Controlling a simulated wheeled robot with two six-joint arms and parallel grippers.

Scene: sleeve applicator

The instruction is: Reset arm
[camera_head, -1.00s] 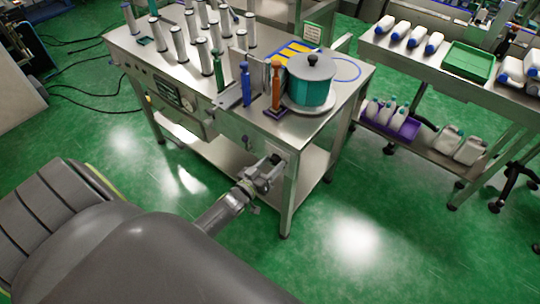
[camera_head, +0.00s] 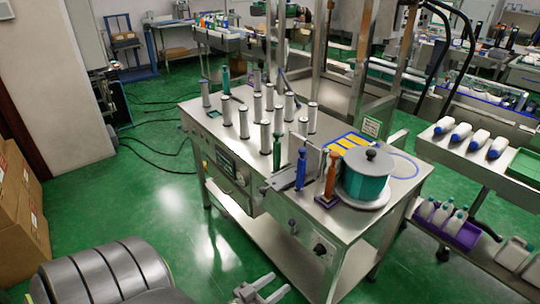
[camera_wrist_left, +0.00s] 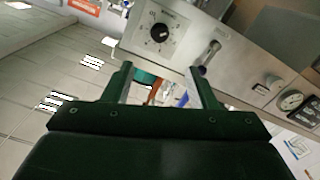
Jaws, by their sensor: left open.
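My left gripper (camera_head: 262,290) shows at the bottom middle of the head view, in front of and below the sleeve applicator machine (camera_head: 262,205). Its jaws are open and empty. In the left wrist view my left gripper (camera_wrist_left: 162,75) has its two dark green fingers spread apart. Beyond them are the machine's front panel with a round dial (camera_wrist_left: 160,32) and a gauge (camera_wrist_left: 291,101). The gripper appears apart from the machine. My right gripper is not in view.
The metal table holds several upright rollers (camera_head: 265,137), a blue handle (camera_head: 301,167), an orange handle (camera_head: 331,173) and a teal drum (camera_head: 366,178). A side bench (camera_head: 478,165) with bottles stands at the right. Boxes (camera_head: 22,200) stand at the left.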

